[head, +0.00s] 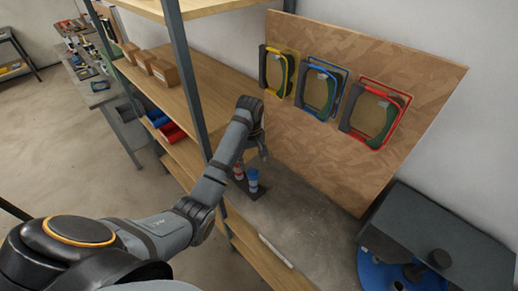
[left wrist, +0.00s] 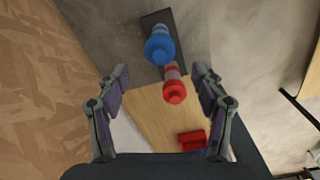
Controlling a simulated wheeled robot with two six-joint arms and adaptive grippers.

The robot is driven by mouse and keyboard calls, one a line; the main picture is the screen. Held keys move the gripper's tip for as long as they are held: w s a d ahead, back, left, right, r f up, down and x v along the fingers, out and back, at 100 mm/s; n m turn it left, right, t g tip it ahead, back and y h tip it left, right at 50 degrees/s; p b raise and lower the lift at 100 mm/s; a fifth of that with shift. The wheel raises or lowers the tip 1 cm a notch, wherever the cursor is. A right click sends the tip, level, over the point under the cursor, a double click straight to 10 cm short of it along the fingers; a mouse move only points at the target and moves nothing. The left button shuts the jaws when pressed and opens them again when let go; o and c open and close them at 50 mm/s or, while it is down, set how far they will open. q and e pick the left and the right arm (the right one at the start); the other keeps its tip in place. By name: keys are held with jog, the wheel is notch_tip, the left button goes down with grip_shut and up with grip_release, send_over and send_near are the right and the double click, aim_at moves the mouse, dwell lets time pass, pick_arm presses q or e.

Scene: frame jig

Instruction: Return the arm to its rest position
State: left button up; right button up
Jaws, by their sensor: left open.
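My left arm comes in from the left in the head view, and its gripper (head: 256,150) is beside the wooden shelf unit, in front of the upright board. In the left wrist view the fingers of the left gripper (left wrist: 161,90) are spread apart with nothing held between them. A blue-topped item (left wrist: 159,46) and a red-topped item (left wrist: 174,88) show beyond the fingers, apart from them. My right gripper is not in view.
The wooden board (head: 430,75) holds yellow (head: 279,73), blue (head: 320,88) and red (head: 374,113) frames with dark items. The shelf unit (head: 215,85) carries boxes (head: 163,72). A dark cabinet (head: 440,235) stands at the lower right. Open floor (head: 75,165) lies left.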

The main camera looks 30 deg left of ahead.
pick_arm(q)
jog(key=s+f+m, duration=0.3)
jog(key=s+f, duration=0.2)
jog(key=s, duration=0.1)
jog(key=s+d+r+m+t+y, duration=0.1)
jog(key=s+d+m+t, duration=0.2)
jog(key=s+m, duration=1)
jog(key=s+a+f+n+b, duration=0.1)
jog(key=s+f+n+b, duration=0.2)
jog(key=f, duration=1.4)
jog(key=s+a+f+n+b, duration=0.2)
jog(key=s+f+b, duration=0.2)
jog(key=f, duration=1.3)
jog(key=s+a+f+g+b, duration=0.1)
jog(key=s+f+b, duration=0.4)
jog(key=s+f, duration=1.3)
notch_tip(320, 180, down, 3)
jog(key=shift+f+g+b, duration=0.2)
jog(key=shift+g+b, duration=0.2)
jog(key=shift+g, duration=0.1)
